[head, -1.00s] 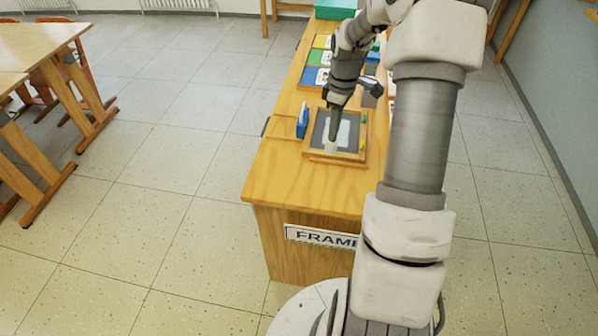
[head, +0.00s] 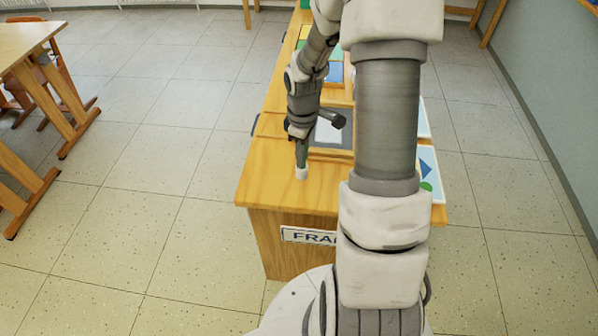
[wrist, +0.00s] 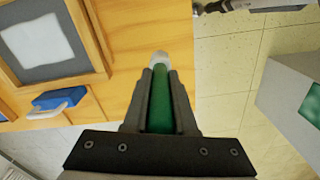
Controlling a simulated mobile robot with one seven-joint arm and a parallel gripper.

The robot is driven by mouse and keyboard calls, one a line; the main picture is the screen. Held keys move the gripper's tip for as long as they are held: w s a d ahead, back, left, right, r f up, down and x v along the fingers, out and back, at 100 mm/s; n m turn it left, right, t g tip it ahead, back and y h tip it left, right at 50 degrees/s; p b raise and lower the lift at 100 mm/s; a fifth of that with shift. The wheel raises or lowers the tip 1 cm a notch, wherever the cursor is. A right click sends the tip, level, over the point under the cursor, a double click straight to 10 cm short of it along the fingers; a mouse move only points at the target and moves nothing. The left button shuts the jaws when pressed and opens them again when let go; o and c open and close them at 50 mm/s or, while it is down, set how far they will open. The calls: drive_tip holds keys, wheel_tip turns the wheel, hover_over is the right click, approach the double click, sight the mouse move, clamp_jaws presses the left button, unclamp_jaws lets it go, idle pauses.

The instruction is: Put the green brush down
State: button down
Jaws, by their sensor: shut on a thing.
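The green brush (wrist: 160,105) is clamped between the two fingers of my gripper (wrist: 160,85) in the wrist view, its pale tip showing beyond the fingers. In the head view my gripper (head: 301,148) points down over the front left part of the wooden table (head: 270,180). The brush's pale end (head: 301,173) shows below it, over bare wood in front of the framed board. I cannot tell whether that end touches the wood.
A card with blue and green shapes (head: 425,165) lies at the table's right. Bare wood shows at the front left.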

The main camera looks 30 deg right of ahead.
sight(301, 174)
drive_tip(key=shift+s+a+f, duration=0.15)
drive_tip(key=shift+a+f, duration=0.1)
drive_tip(key=shift+f, duration=0.6)
drive_tip(key=shift+s+a+f, duration=0.2)
drive_tip(key=shift+f, duration=0.65)
drive_tip(key=shift+s+a+f, duration=0.15)
drive_tip(key=shift+a+f, duration=0.1)
drive_tip(key=shift+f, duration=0.6)
drive_tip(key=c, duration=0.7)
unclamp_jaws()
drive_tip(key=shift+f+b, duration=0.1)
drive_tip(key=shift+b, duration=0.2)
